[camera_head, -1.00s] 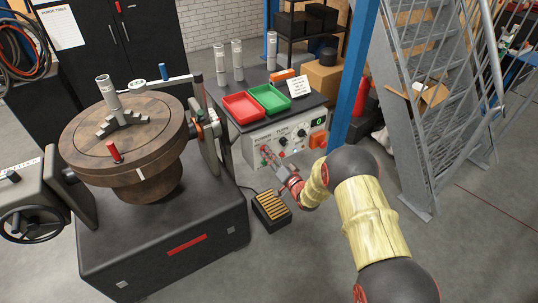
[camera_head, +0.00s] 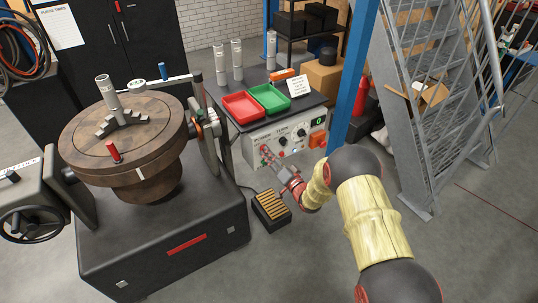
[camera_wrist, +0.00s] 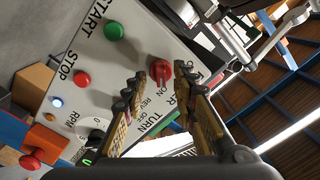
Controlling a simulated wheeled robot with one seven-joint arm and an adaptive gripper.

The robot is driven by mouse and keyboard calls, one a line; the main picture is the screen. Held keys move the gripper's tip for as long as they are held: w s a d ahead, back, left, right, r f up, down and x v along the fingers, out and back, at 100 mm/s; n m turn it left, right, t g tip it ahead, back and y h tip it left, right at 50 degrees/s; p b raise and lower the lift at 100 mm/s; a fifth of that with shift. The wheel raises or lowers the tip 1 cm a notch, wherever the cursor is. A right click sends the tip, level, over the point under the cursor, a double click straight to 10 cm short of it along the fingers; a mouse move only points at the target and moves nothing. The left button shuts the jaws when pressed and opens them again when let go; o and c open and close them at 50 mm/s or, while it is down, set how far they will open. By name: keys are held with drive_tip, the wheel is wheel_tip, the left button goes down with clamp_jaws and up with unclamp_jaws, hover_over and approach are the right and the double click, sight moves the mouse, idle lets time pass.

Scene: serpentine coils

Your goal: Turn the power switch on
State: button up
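The control box (camera_head: 296,149) stands under the trays, with POWER and TURN lettering on its front. In the wrist view, the red power switch (camera_wrist: 159,72) is a knob on the white panel (camera_wrist: 131,57), near ON, OFF and POWER lettering partly covered by my fingers. My gripper (camera_wrist: 166,84) is open, with the switch visible in the gap between its fingertips. Whether either finger touches the knob I cannot tell. In the head view, my gripper (camera_head: 268,154) reaches the left part of the box front and covers part of it.
A green START button (camera_wrist: 113,31), red STOP button (camera_wrist: 82,79), blue lamp (camera_wrist: 57,101) and RPM dial (camera_wrist: 95,125) share the panel. A round turntable (camera_head: 125,130) stands left of the box. A foot pedal (camera_head: 271,208) is on the floor below my gripper.

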drive_tip(key=v, duration=1.1)
drive_tip(key=shift+w, duration=0.1)
